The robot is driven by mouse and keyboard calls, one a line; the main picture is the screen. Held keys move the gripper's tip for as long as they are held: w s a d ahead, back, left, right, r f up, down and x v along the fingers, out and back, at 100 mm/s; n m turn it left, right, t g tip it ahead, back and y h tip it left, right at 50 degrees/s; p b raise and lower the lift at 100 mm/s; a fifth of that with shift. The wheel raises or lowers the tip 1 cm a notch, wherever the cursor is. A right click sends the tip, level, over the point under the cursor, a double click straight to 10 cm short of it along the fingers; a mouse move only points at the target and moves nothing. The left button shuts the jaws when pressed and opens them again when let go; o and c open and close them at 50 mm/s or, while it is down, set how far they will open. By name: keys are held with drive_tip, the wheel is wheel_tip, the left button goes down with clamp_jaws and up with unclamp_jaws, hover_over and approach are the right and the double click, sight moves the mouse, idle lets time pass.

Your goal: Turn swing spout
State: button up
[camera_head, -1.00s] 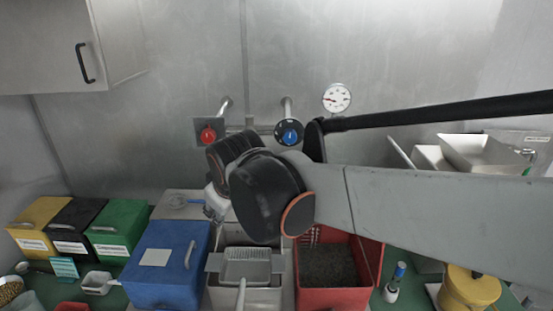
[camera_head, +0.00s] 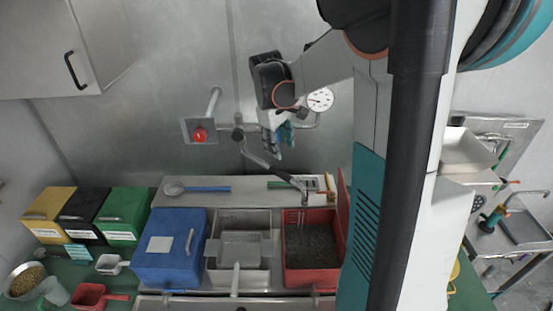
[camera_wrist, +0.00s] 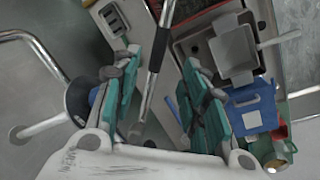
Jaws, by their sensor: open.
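The swing spout (camera_head: 265,161) is a thin pipe with a dark sleeve, coming from the wall pipe and slanting down to the right. Its bent silver end hangs near the back left of the red bin (camera_head: 335,217). In the wrist view the spout (camera_wrist: 157,50) shows as a silver pipe with a black sleeve, running in the gap between my fingers. My gripper (camera_head: 277,143) is open, with its teal fingers close above the spout in the head view; it also shows in the wrist view (camera_wrist: 176,52). I cannot tell whether the fingers touch the spout.
A red knob (camera_head: 200,135) and a pressure gauge (camera_head: 320,99) are on the wall beside my gripper. A blue knob (camera_wrist: 97,96) is close to the left finger. Below are a blue box (camera_head: 155,262), a metal sink basin (camera_head: 258,276) and the red bin. Lidded boxes stand at the left.

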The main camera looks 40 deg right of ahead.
sight(284, 174)
drive_tip(key=f, duration=0.4)
drive_tip(key=d+f, duration=0.1)
drive_tip(key=f, duration=0.4)
drive_tip(key=d+f, duration=0.1)
drive_tip(key=f, duration=0.3)
drive_tip(key=shift+w+d+f, duration=0.2)
drive_tip(key=shift+w+f, duration=0.05)
drive_tip(key=shift+w, duration=0.05)
clamp_jaws()
